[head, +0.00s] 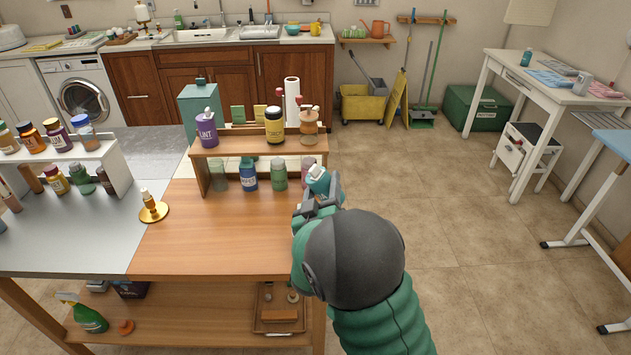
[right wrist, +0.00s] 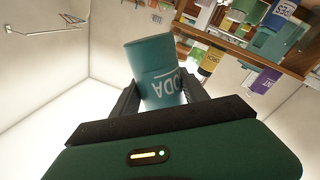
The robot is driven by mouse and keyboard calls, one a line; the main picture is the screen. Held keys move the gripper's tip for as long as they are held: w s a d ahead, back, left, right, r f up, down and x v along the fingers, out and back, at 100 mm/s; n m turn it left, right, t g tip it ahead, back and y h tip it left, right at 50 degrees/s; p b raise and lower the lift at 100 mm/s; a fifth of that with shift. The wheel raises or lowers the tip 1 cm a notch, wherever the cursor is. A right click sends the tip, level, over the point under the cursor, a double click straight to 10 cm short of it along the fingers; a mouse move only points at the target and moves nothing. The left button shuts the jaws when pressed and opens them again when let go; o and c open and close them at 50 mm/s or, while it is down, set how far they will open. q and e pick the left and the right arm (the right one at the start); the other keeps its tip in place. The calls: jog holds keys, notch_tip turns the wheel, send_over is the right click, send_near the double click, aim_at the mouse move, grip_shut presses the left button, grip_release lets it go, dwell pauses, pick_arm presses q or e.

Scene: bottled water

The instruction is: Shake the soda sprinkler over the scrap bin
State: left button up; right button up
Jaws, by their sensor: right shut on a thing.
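The soda sprinkler is a teal cylinder with a pale top; in the head view (head: 318,181) it is in my right gripper (head: 322,200), beside the right end of the small wooden rack. In the right wrist view the soda sprinkler (right wrist: 157,62) sits between the two dark fingers of the gripper (right wrist: 163,97), its "ODA" lettering upside down in the picture. My right gripper is shut on it. No container is clearly marked as the scrap bin; a teal lidded box (head: 201,104) stands behind the rack. My left gripper is not in view.
The wooden rack (head: 262,148) holds several bottles on two levels of the worktable (head: 215,232). A white rack (head: 105,152) with bottles and a brass stand (head: 152,209) are on the left. A yellow mop bucket (head: 362,103) and green box (head: 477,109) stand at the back.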

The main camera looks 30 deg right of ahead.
jog(key=f+n, duration=0.1)
jog(key=f+n+b, duration=0.1)
jog(key=f+n+t, duration=0.1)
jog(key=n, duration=0.1)
jog(key=shift+s+d+f+b, duration=0.3)
jog(key=shift+b, duration=0.05)
jog(key=n, duration=0.2)
jog(key=shift+f+n, duration=0.35)
jog(key=shift+n, duration=0.05)
jog(key=n, duration=0.1)
jog(key=n+t+y, duration=0.1)
jog(key=n, duration=0.1)
jog(key=shift+d+f+p, duration=0.15)
jog(key=shift+f+p, duration=0.2)
jog(key=shift+f, duration=0.05)
jog(key=n+p, duration=0.1)
jog(key=n, duration=0.2)
jog(key=n+y+p, duration=0.1)
jog(key=n, duration=0.2)
jog(key=n+t+y+p, duration=0.1)
jog(key=n, duration=0.1)
jog(key=shift+w+a+f+n, duration=0.15)
jog(key=shift+a+f+n, duration=0.15)
jog(key=shift+f+n, duration=0.1)
jog(key=shift+a+f+n+y+p, duration=0.15)
jog(key=shift+n+y+p, duration=0.4)
jog(key=shift+n, duration=0.65)
jog(key=shift+w+f, duration=0.1)
